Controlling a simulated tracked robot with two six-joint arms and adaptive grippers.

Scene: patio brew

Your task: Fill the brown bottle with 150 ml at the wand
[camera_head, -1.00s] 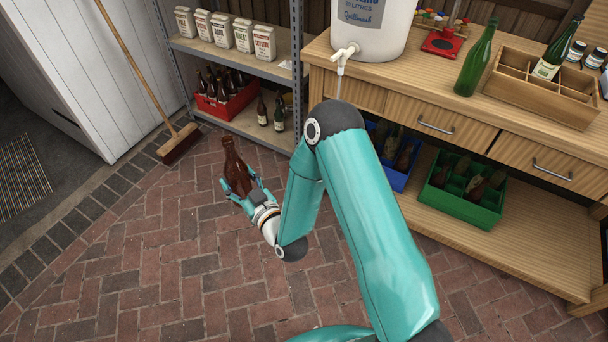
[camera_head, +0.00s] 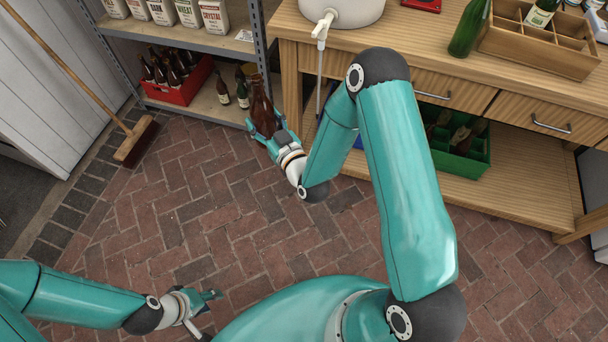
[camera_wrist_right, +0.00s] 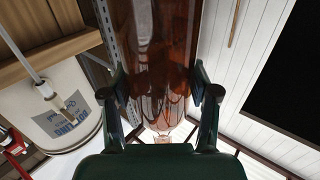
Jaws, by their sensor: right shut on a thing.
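The brown bottle (camera_head: 262,104) is upright in my right gripper (camera_head: 266,132), in front of the shelf unit. In the right wrist view the brown bottle (camera_wrist_right: 160,45) fills the space between the fingers of my right gripper (camera_wrist_right: 160,92), which is shut on it. The wand (camera_head: 319,88) is a thin grey tube hanging below the white tap (camera_head: 323,24) of the white fermenter (camera_head: 350,9). The bottle is left of the wand and apart from it. The wand also shows in the right wrist view (camera_wrist_right: 18,42). My left gripper (camera_head: 212,314) is open and empty over the bricks.
A wooden bench (camera_head: 440,55) carries a green bottle (camera_head: 468,32) and a divided wooden box (camera_head: 545,58). Below it is a green crate (camera_head: 465,165). The shelf unit (camera_head: 258,40) holds a red crate (camera_head: 186,88) and small bottles. A broom (camera_head: 135,142) leans at left. The brick floor is clear.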

